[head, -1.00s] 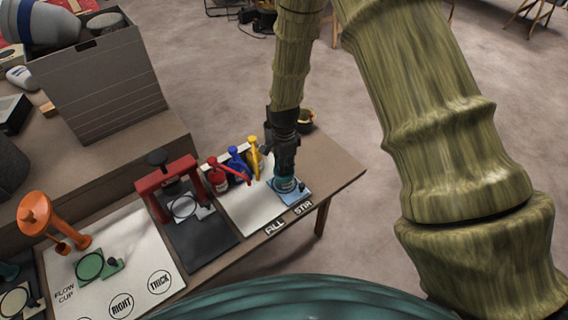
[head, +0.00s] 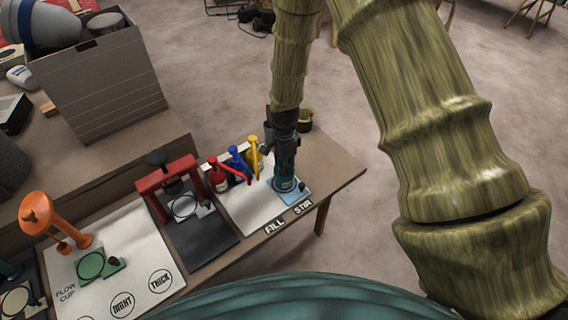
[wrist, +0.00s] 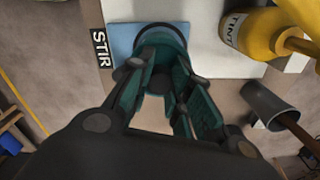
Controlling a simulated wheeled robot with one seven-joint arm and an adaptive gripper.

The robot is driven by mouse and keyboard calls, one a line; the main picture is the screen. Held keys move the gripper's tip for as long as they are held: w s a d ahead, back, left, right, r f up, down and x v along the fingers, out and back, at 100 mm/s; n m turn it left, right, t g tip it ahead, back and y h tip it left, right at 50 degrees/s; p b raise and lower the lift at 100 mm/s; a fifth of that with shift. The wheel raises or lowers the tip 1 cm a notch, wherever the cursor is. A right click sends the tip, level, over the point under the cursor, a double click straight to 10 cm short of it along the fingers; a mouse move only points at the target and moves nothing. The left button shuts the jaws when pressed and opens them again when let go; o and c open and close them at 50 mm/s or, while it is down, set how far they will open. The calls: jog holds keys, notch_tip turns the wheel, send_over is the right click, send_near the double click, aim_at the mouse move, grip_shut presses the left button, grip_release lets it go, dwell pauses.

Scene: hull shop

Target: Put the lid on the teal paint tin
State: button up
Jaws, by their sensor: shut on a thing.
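The teal paint tin (head: 286,184) stands on a light blue pad (head: 302,196) at the STIR mark, near the right end of the bench. My gripper (head: 285,172) points down directly over it. In the wrist view the tin's round teal top (wrist: 160,38) shows at the upper middle, and the fingers of my gripper (wrist: 163,58) close in around it. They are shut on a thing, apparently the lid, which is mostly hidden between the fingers. I cannot tell whether the lid touches the rim all round.
Red (head: 218,180), blue (head: 238,163) and yellow (head: 253,158) tint bottles stand close left of my gripper. The yellow one also shows in the wrist view (wrist: 250,32). A red press (head: 168,178) stands further left.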

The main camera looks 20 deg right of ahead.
jog(key=o, duration=0.8)
jog(key=o, duration=0.5)
jog(key=shift+r+p, duration=2.6)
jog(key=shift+r, duration=0.9)
